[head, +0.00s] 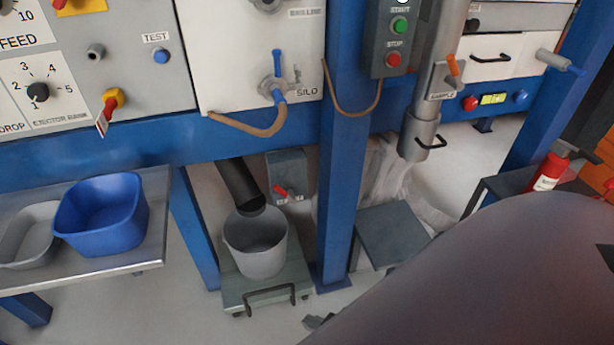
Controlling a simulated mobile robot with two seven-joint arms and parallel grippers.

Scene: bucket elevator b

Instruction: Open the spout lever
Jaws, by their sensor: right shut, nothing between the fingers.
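A black spout tube (240,184) slants down into a grey bucket (256,247). Beside the tube, a small red lever (284,192) sits on a grey box (287,168). I cannot tell for sure that this is the spout lever, since its label is too small to read. My right arm covers the lower right. Only a small dark part of my right gripper (318,321) shows past it, low and in front of the bucket, apart from the levers. It is shut and empty. My left gripper is out of view.
The bucket stands on a low trolley (236,300) with a black handle. A blue post (340,180) rises to its right. A metal table (150,230) with a blue tub (102,217) is at left. An orange lever (453,65) is on the sample pipe (440,90).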

